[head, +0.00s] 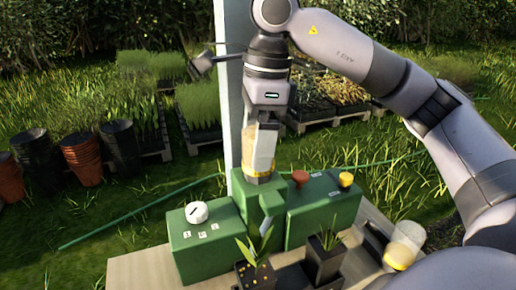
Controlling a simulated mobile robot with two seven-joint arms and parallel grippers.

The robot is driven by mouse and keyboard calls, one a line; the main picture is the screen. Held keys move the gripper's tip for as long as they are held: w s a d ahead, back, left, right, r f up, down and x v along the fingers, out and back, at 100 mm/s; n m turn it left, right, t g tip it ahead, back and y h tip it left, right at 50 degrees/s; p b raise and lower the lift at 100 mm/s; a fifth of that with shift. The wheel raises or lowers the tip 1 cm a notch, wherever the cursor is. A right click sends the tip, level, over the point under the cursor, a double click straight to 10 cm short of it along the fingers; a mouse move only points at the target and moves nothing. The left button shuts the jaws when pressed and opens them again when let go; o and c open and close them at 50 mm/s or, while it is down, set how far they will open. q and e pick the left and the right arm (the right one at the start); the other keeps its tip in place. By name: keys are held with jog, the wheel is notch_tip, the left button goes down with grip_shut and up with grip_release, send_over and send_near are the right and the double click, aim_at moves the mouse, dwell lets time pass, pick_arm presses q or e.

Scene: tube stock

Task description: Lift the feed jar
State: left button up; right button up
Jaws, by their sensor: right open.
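The feed jar (248,152) appears to be the clear jar with tan contents and a yellow band at its bottom. It sits upright at the top of the green machine (190,252), in its middle part. My right gripper (262,172) points down at the jar, with a pale finger in front of it. The gripper is open; the far finger is hidden, so I cannot tell whether it touches the jar. My left gripper is not in view.
Potted plants (256,272) stand in front of the machine. A white knob (196,212), red button (300,177) and yellow button (346,179) top the machine. A white post (236,100) rises behind it.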

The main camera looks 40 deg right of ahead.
jog(key=shift+f, duration=0.2)
jog(key=c, duration=1.2)
jog(key=shift+r, duration=0.15)
